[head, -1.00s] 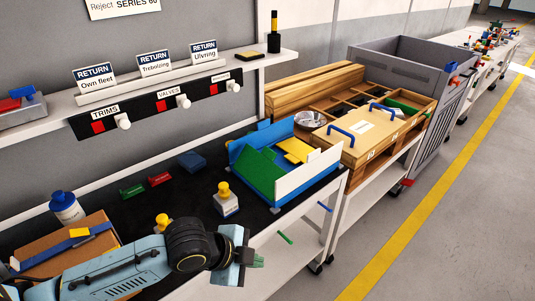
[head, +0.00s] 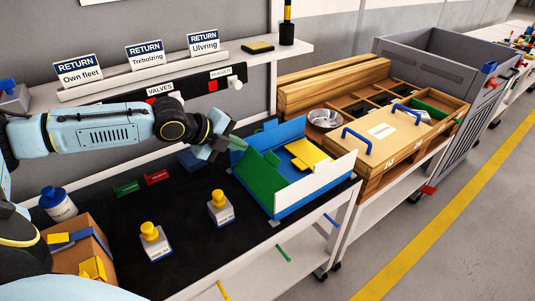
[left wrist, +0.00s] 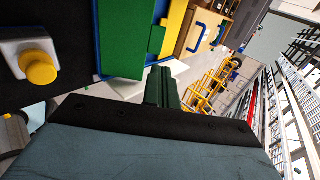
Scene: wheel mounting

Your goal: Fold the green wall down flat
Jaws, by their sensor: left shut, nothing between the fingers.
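The green wall (head: 258,178) stands up along the left side of a blue tray-like box (head: 290,210), with a stepped top edge. A white wall (head: 318,185) stands at the box's right front, and a yellow piece (head: 307,153) lies inside. My left gripper (head: 226,142) is shut and empty at the box's back left corner, close to the green wall's far end; I cannot tell whether they touch. In the left wrist view the shut fingers (left wrist: 161,88) are just below the green wall (left wrist: 122,38). My right gripper is not in view.
Two grey blocks with yellow knobs (head: 220,207) (head: 154,240) stand on the black mat left of the box. Green and red pieces (head: 157,177) lie behind them. A shelf with return signs (head: 145,55) runs behind. A wooden case (head: 385,135) is at right.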

